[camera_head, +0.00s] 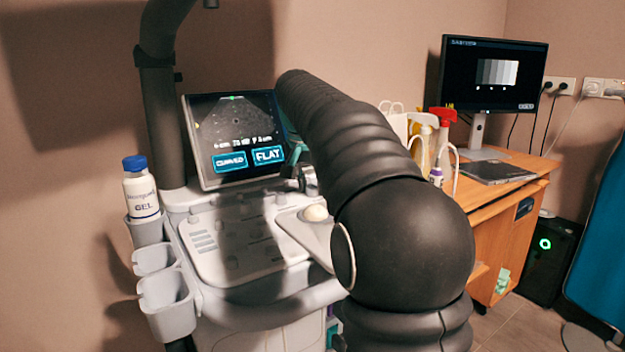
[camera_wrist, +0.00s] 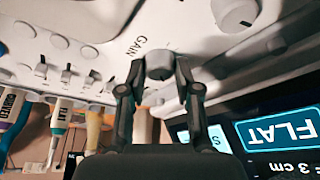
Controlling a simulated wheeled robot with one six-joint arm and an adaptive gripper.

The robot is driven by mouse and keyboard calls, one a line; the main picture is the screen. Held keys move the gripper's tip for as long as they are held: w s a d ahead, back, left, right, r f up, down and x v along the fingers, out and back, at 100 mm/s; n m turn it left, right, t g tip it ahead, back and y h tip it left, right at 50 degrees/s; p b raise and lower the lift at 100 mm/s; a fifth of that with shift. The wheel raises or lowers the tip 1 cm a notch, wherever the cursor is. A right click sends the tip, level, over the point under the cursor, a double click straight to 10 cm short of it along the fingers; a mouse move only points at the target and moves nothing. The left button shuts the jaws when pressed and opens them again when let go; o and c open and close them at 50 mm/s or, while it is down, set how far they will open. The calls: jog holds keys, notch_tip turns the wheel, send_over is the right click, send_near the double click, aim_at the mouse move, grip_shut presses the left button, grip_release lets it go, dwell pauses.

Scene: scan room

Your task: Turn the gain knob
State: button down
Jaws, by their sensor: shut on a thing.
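In the wrist view the gain knob (camera_wrist: 159,67) is a small grey knob on the pale console panel, beside the printed word GAIN. My gripper (camera_wrist: 158,75) has one finger on each side of the knob and is shut on it. In the head view my black arm reaches across the right side of the console (camera_head: 235,262), and my gripper (camera_head: 303,178) shows only in part at the screen's lower right. The knob cannot be made out there.
The screen (camera_head: 236,136) with CURVED and FLAT buttons stands close behind my gripper. A trackball (camera_head: 315,213) lies just in front. A gel bottle (camera_head: 141,188) stands in a holder at the left. A wooden desk (camera_head: 510,212) with bottles and a monitor (camera_head: 490,75) is at the right.

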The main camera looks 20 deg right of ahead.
jog(key=shift+m+g, duration=0.3)
jog(key=shift+m, duration=0.5)
jog(key=c, duration=0.8)
grip_release()
jog(key=shift+w, duration=0.1)
jog(key=v, duration=1.2)
jog(key=shift+a, duration=0.2)
